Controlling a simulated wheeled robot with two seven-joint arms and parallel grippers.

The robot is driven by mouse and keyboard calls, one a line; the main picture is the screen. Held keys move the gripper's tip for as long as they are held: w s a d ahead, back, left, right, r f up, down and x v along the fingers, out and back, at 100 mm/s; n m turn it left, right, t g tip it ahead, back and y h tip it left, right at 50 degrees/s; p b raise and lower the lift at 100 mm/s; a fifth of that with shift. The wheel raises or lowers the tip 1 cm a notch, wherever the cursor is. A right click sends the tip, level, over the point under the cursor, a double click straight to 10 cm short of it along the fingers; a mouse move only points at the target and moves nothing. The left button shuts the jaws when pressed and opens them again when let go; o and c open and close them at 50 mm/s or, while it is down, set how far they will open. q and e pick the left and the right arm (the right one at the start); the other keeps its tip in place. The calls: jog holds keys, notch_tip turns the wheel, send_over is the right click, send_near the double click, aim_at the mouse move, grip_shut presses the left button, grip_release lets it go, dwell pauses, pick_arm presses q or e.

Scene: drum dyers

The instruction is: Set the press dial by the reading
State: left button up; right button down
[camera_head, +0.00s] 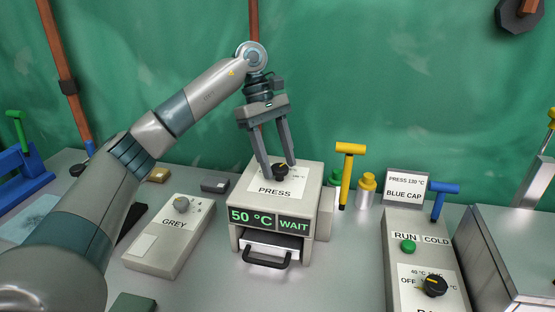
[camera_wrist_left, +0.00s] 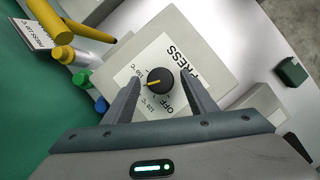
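The press (camera_head: 277,190) stands mid-table; its front display (camera_head: 270,220) reads "50 °C" and "WAIT" in green. Its black dial (camera_wrist_left: 160,81) has a yellow pointer and shows small on top in the head view (camera_head: 281,170). In the left wrist view the pointer points left; the labels include OFF and small temperatures, hard to read. A card (camera_head: 405,188) reads "PRESS 130 °C" and "BLUE CAP". My left gripper (camera_head: 279,163) points down over the press top, its fingers apart on either side of the dial (camera_wrist_left: 159,78); I cannot tell whether they touch it. My right gripper is out of view.
A grey box marked GREY (camera_head: 168,240) stands left of the press. Right of it are a yellow T-handle (camera_head: 347,175), a yellow-capped bottle (camera_head: 366,187) and a unit (camera_head: 415,260) with a green button and dial. A drawer handle (camera_head: 267,256) sticks out in front.

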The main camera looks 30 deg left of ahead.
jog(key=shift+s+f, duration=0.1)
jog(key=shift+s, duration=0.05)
pick_arm(q)
jog(key=shift+w+a+r, duration=0.1)
jog(key=shift+a+r, duration=0.05)
jog(key=shift+r, duration=0.25)
jog(key=v, duration=0.3)
jog(key=shift+r+b, duration=0.15)
jog(key=shift+b, duration=0.2)
jog(key=p+v, duration=0.2)
jog(key=v, duration=1.1)
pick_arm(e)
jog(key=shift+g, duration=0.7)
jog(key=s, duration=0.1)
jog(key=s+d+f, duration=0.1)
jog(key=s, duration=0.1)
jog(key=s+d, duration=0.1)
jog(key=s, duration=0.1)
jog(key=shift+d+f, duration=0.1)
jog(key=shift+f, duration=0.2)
pick_arm(q)
jog(key=shift+a, duration=0.15)
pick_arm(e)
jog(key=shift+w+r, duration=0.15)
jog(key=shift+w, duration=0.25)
